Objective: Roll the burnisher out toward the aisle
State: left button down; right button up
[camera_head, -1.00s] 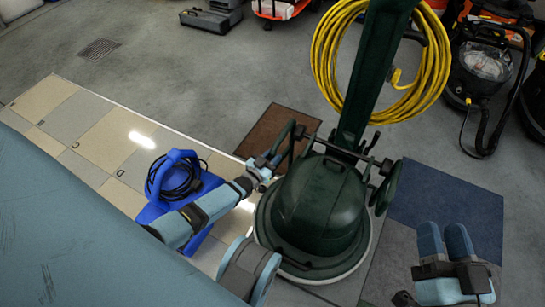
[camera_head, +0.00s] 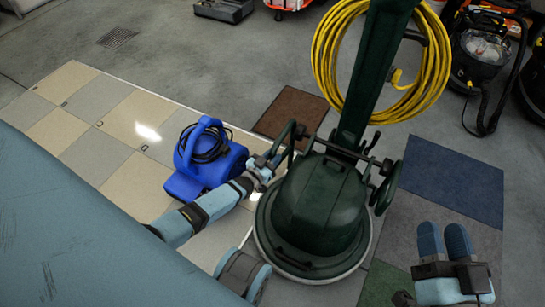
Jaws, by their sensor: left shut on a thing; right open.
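The burnisher (camera_head: 318,205) is a dark green floor machine with a round domed base, a tall dark green handle column (camera_head: 372,75) and a coil of yellow cable (camera_head: 325,55) hung on the column. It stands upright on the floor, beside the tiled strip and the mats. My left gripper (camera_head: 272,162) is shut on the burnisher's frame at its left side, by the side bar; the exact contact is small and partly hidden. My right gripper (camera_head: 444,240) is open and empty, right of the burnisher and apart from it, above the mats.
A blue blower (camera_head: 208,165) with a black cord stands on the tiles (camera_head: 95,155), close to my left forearm. A brown mat (camera_head: 290,112), a blue mat (camera_head: 455,180) and a green mat (camera_head: 385,285) lie flat. A black vacuum (camera_head: 480,55) stands back right. Grey floor (camera_head: 200,75) is open behind.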

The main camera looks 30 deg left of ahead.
pick_arm(q)
jog(key=shift+s, duration=0.25)
pick_arm(e)
jog(key=shift+s, duration=0.35)
jog(key=shift+w+r, duration=0.1)
pick_arm(q)
jog(key=c, duration=0.9)
grip_release()
jog(key=shift+c, duration=0.2)
jog(key=shift+s, duration=0.25)
jog(key=s+a+p, duration=0.2)
jog(key=s+p, duration=0.2)
jog(key=s, duration=0.9)
jog(key=shift+s, duration=0.15)
pick_arm(e)
jog(key=shift+d+r+h, duration=0.25)
jog(key=shift+d+h, duration=0.4)
jog(key=shift+h, duration=0.15)
